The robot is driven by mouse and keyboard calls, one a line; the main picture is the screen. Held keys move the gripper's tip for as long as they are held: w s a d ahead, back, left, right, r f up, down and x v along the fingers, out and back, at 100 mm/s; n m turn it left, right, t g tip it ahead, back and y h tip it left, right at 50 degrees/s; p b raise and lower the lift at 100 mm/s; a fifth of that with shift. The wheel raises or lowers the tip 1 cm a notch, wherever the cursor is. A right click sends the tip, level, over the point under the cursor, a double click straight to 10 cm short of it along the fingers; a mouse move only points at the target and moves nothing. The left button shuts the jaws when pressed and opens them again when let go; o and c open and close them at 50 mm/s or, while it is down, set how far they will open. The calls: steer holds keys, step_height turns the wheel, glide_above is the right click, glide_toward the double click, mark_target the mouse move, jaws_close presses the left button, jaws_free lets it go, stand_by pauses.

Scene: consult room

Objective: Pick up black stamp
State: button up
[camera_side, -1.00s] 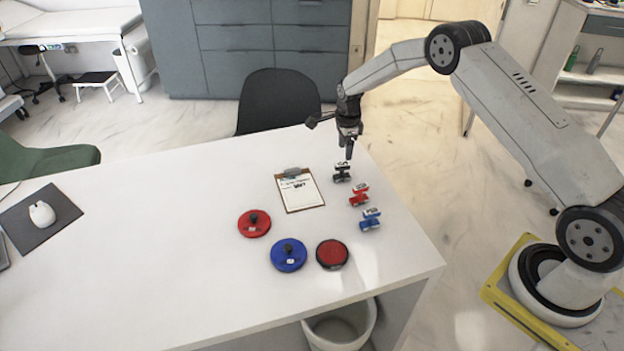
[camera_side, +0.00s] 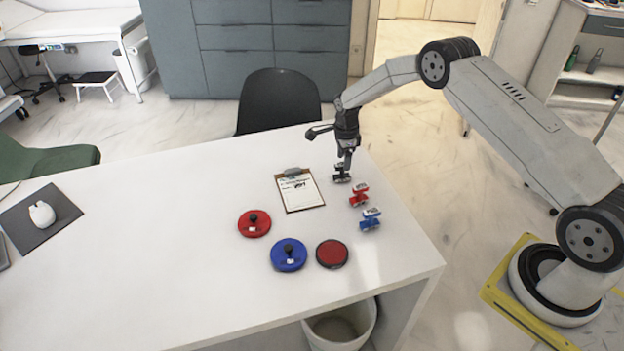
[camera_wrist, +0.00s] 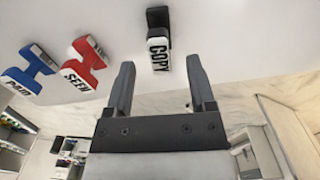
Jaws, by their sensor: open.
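The black stamp (camera_side: 341,178) stands on the white table near its far right edge, right of the clipboard. It also shows in the wrist view (camera_wrist: 158,50), with a white end marked "COPY". My gripper (camera_side: 343,160) is directly above or at the stamp in the side view and covers part of it. In the wrist view my gripper (camera_wrist: 160,82) is open and empty. The stamp there lies beyond the fingertips, between their lines. Whether the fingers reach down beside the stamp is hard to tell.
A red stamp (camera_side: 358,195) and a blue stamp (camera_side: 370,219) stand close by, toward the front. A clipboard (camera_side: 300,192) lies to the left.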

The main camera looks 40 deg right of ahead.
mark_target(342, 169)
steer(key=shift+f, duration=2.05)
jaws_close()
